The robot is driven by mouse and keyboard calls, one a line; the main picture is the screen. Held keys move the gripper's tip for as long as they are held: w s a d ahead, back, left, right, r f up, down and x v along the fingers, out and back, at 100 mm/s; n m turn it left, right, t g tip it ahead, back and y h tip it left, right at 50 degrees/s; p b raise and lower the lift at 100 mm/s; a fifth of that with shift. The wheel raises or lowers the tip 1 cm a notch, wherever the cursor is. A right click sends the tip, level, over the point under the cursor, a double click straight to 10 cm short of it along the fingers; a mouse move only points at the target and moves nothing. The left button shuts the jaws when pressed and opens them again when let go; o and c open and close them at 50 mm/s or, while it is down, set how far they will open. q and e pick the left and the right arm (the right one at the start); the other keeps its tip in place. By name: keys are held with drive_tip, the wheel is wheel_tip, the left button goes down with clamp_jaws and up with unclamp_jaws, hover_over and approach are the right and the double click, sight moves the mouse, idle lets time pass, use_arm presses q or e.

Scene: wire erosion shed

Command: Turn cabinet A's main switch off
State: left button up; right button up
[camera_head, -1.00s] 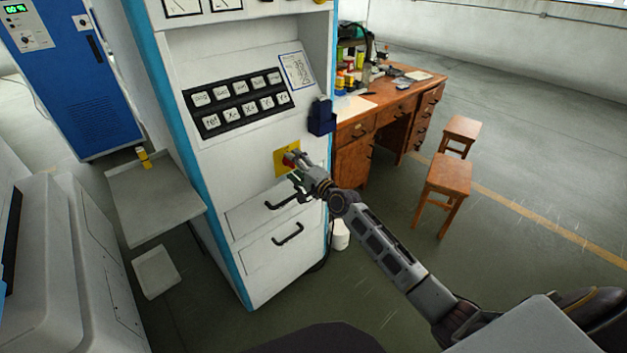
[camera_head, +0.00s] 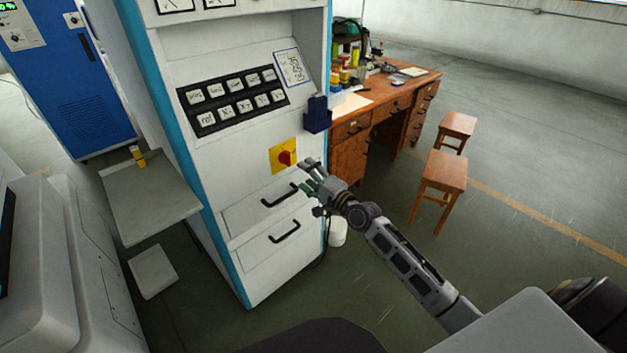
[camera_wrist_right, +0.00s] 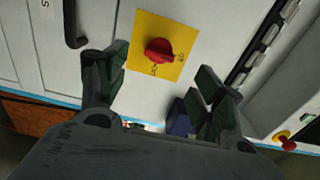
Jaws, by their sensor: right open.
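A red rotary switch knob (camera_head: 285,157) sits on a square yellow plate (camera_head: 277,148) on the front of a white cabinet (camera_head: 238,170) with blue edges. I cannot read a label naming this cabinet. My right gripper (camera_head: 311,178) is open and empty, just right of and below the knob, apart from it. In the right wrist view the red knob (camera_wrist_right: 159,51) shows whole, beyond and between the two spread fingers. Lettering on the yellow plate (camera_wrist_right: 143,28) is too small to read surely, so I cannot tell the switch's position. My left gripper is not in view.
Two black drawer handles (camera_head: 281,195) stick out below the switch. A button panel (camera_head: 236,98) and dark blue holder (camera_head: 317,116) are above. A wooden desk (camera_head: 362,132) stands behind, stools at right. Another red knob on yellow (camera_wrist_right: 285,141) shows in the wrist view.

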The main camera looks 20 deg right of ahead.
drive_tip(key=shift+v, duration=1.3)
